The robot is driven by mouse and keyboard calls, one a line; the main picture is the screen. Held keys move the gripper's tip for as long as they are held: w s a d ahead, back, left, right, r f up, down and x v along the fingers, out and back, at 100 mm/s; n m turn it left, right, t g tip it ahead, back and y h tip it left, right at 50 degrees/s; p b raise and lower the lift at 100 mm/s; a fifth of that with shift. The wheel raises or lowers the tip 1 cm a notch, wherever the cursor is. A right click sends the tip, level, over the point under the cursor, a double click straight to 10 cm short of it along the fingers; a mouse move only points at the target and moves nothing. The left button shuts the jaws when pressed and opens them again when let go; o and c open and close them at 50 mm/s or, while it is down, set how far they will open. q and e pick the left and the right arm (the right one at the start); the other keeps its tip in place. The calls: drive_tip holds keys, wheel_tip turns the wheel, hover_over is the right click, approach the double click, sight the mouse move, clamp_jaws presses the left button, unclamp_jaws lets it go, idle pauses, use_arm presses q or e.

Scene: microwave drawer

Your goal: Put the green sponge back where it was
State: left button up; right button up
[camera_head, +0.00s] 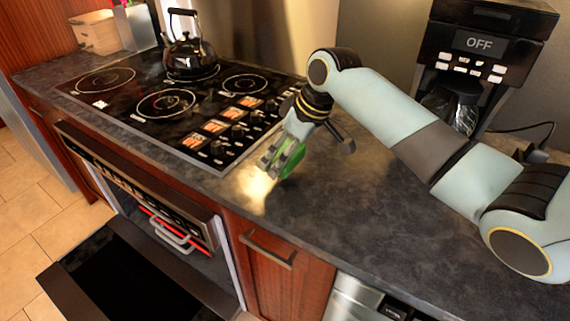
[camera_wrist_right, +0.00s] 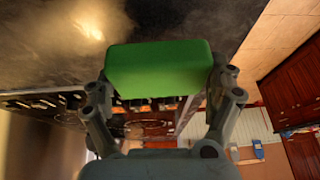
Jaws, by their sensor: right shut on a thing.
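The green sponge (camera_head: 292,159) is in my right gripper (camera_head: 277,160), at the front part of the dark countertop (camera_head: 330,215), just right of the cooktop. In the right wrist view the sponge (camera_wrist_right: 158,68) is a green block with rounded edges, held between the two fingers of the right gripper (camera_wrist_right: 160,85). In the head view the gripper's fingers partly cover the sponge. I cannot tell whether the sponge touches the countertop. My left gripper is not in view.
A black cooktop (camera_head: 135,101) with a kettle (camera_head: 188,50) lies to the left. A coffee maker (camera_head: 475,70) stands at the back right. The countertop right of the gripper is clear.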

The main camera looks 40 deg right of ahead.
wheel_tip(320, 180, down, 4)
drive_tip(key=shift+r, duration=0.2)
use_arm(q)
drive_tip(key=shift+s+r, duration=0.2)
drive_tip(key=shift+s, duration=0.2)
use_arm(e)
drive_tip(key=shift+f, duration=0.1)
drive_tip(key=o, duration=0.7)
drive_tip(key=shift+f, duration=0.1)
drive_tip(key=shift+o, duration=0.2)
drive_tip(key=v, duration=1.2)
drive_tip(key=shift+s, duration=0.15)
